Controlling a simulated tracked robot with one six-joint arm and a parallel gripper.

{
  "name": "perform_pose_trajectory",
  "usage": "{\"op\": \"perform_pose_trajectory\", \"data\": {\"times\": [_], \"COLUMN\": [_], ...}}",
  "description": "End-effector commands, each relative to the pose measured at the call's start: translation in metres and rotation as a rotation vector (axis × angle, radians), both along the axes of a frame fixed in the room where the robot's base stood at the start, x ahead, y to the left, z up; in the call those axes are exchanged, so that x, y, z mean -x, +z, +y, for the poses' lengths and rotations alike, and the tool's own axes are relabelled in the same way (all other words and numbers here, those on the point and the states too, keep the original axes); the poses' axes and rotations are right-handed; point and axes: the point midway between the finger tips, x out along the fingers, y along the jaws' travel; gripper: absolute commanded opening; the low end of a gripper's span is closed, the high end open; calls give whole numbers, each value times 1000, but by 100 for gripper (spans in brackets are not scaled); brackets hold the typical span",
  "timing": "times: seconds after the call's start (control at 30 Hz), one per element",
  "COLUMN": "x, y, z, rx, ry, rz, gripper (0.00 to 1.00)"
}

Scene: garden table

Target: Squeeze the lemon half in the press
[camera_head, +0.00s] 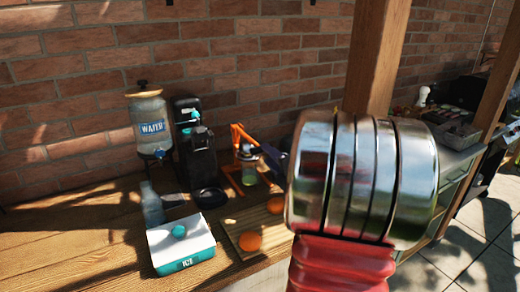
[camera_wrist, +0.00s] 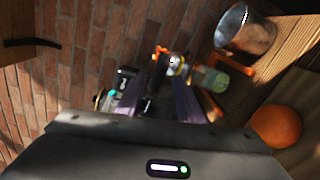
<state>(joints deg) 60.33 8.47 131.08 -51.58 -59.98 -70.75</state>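The orange press (camera_head: 237,133) stands on the wooden table against the brick wall, with a glass (camera_head: 250,176) holding something green at its base. In the wrist view the press (camera_wrist: 162,50) is ahead of my gripper (camera_wrist: 160,88), with the glass (camera_wrist: 217,83) to the right. My gripper's two dark purple fingers are apart, and I see nothing held between them. In the head view my gripper (camera_head: 274,158) is close to the right side of the press, partly hidden by my arm; contact cannot be told. I cannot make out the lemon half inside the press.
A cutting board (camera_head: 236,233) with oranges (camera_head: 249,241) lies in front of the press. A white and teal ice box (camera_head: 182,248), a water dispenser (camera_head: 150,122) and a black coffee machine (camera_head: 194,150) stand to the left. A metal cup (camera_wrist: 246,32) shows in the wrist view.

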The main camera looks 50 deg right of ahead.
Motion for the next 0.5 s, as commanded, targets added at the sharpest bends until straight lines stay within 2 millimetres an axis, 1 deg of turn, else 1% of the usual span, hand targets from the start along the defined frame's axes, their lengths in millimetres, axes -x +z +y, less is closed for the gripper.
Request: {"op": "perform_pose_trajectory", "data": {"times": [0.03,0.1,0.3,0.4,0.5], "x": [-9,-19,-47,-57,-62], "y": [-1,-1,-3,-2,-3], "z": [-2,-5,-14,-17,-19], "rx": [-1,-1,-2,-1,-1], "ry": [3,3,1,2,1], "rz": [0,0,1,0,1], "gripper": [34,34,34,34,34]}}
